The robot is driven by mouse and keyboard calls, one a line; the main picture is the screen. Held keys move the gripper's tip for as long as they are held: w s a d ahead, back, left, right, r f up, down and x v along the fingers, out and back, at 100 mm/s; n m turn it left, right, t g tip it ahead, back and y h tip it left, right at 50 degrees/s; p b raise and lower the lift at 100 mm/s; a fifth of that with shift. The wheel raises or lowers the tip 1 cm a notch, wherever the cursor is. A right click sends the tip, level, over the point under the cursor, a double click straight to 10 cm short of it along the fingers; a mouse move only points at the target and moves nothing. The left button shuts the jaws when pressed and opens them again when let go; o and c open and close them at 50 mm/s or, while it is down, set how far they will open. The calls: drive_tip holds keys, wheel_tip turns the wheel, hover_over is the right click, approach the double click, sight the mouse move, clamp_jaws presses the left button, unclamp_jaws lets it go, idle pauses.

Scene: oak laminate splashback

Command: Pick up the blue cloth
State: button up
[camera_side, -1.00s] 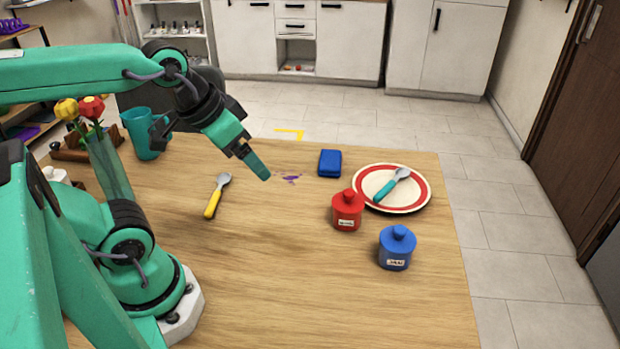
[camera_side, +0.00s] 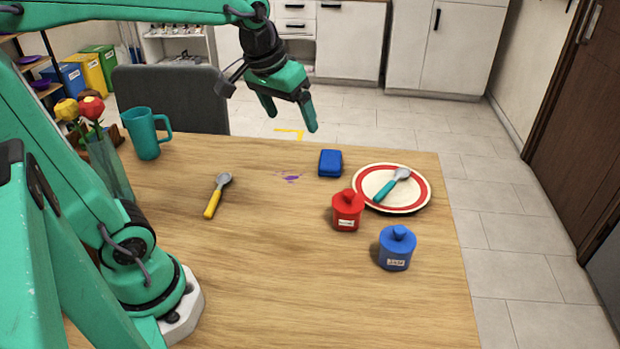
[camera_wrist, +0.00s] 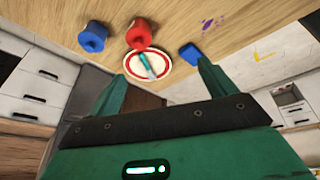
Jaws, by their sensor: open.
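The blue cloth (camera_side: 330,162) is a small folded block lying near the far edge of the table, left of the plate. It also shows in the wrist view (camera_wrist: 190,53), beyond my fingertips. My gripper (camera_side: 290,112) is open and empty, raised above the table's far side, up and to the left of the cloth in the side view. Its two green fingers point downward and stand apart. In the wrist view my gripper (camera_wrist: 162,88) has clear space between its fingers.
A red jar (camera_side: 347,211) and a blue jar (camera_side: 397,250) stand nearer than the cloth. A red-rimmed plate (camera_side: 422,182) holds a teal-handled spoon (camera_side: 388,186). A yellow-handled spoon (camera_side: 214,200), purple stain (camera_side: 289,178), teal mug (camera_side: 143,138) and flower vase (camera_side: 108,165) are left.

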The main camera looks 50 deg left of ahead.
drive_tip(key=w+a+f+n+g, duration=0.1)
drive_tip(key=w+a+f+n, duration=0.15)
drive_tip(key=w, duration=0.65)
drive_tip(key=n+g, duration=0.3)
drive_tip(key=n, duration=0.1)
hover_over(330, 158)
drive_tip(key=f, duration=1.6)
drive_tip(key=shift+w+d+f, duration=0.15)
drive_tip(key=shift+w+f, duration=0.2)
drive_tip(key=shift+f, duration=0.05)
drive_tip(key=shift+w+f, duration=0.1)
drive_tip(key=shift+f, duration=0.2)
drive_tip(key=shift+f, duration=0.1)
drive_tip(key=shift+f, duration=1.2)
drive_tip(key=shift+s+f, duration=0.2)
drive_tip(key=shift+f, duration=0.7)
drive_tip(key=shift+s+f, duration=0.2)
drive_tip(key=shift+f, duration=1.5)
